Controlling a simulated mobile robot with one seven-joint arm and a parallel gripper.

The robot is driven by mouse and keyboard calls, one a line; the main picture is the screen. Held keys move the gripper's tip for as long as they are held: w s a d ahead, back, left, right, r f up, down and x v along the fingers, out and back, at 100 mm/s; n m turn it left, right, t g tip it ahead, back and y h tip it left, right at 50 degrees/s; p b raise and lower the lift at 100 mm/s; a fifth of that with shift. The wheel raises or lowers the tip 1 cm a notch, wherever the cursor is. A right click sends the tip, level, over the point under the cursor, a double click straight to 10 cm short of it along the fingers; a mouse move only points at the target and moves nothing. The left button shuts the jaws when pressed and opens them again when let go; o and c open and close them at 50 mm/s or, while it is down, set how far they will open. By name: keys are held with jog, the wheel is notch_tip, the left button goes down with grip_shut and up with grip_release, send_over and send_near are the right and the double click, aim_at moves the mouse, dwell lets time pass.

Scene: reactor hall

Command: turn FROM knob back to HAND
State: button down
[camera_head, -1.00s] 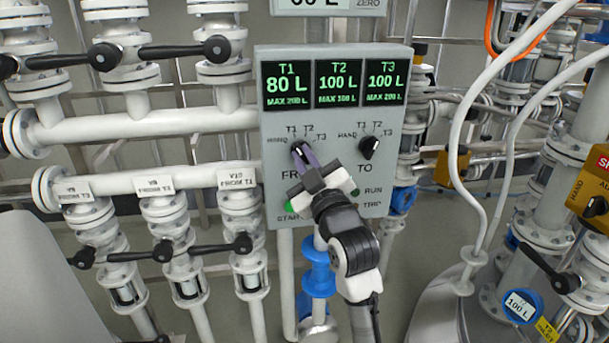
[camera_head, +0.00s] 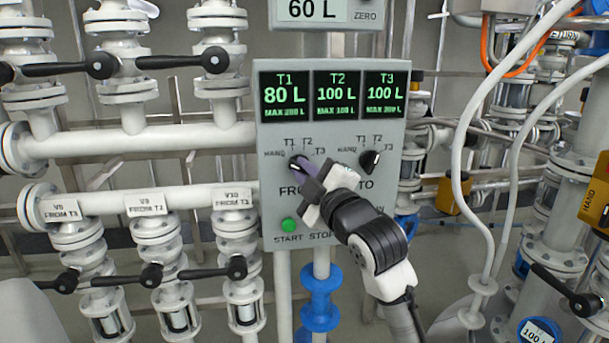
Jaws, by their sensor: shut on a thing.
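The FROM knob (camera_head: 293,160) is a dark knob at the left of the grey control panel (camera_head: 267,215), ringed by the labels HAND, T1, T2 and T3. My gripper (camera_head: 303,170) comes from the lower right and is shut on this knob.
Above the knobs, the screens read T1 80 L (camera_head: 285,94), T2 100 L (camera_head: 337,94) and T3 100 L (camera_head: 388,94). A 60 L display (camera_head: 312,10) is higher up. The green START button (camera_head: 288,225) is below FROM. Valve pipes stand left; hoses hang right.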

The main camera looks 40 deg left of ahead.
jog(key=c, duration=1.5)
grip_release()
jog(key=b+v, duration=0.3)
jog(key=v, duration=1)
jog(key=shift+s+d+f, duration=0.1)
jog(key=shift+d, duration=0.3)
